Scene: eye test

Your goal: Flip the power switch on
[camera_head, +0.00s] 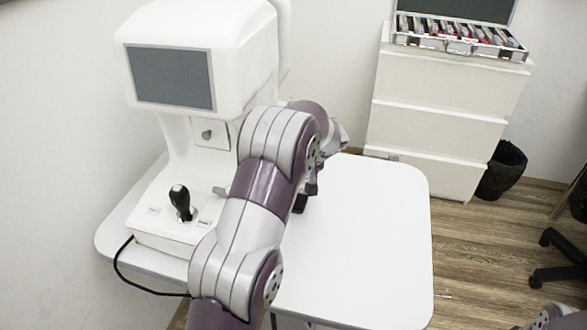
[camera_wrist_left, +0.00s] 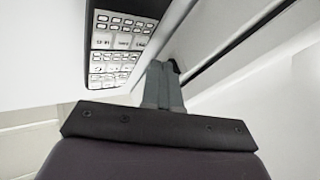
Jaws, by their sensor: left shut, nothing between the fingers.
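The white eye-test machine (camera_head: 200,60) with a grey screen (camera_head: 170,77) stands on the white table. Its base carries a black joystick (camera_head: 181,202). My left arm reaches across the machine's right side and hides part of it; the gripper's fingers cannot be made out in the head view. In the left wrist view my left gripper (camera_wrist_left: 160,72) is shut and empty, its tips close to a pale surface. A black panel with rows of white labelled keys (camera_wrist_left: 122,45) is at upper left there. I cannot make out the power switch in either view. My right gripper is not in view.
The table top (camera_head: 370,220) is clear to the right of my arm. A black cable (camera_head: 135,284) hangs at the table's left edge. A white drawer cabinet (camera_head: 440,110) with an open lens case (camera_head: 460,40) and a black bin (camera_head: 502,172) stand behind right.

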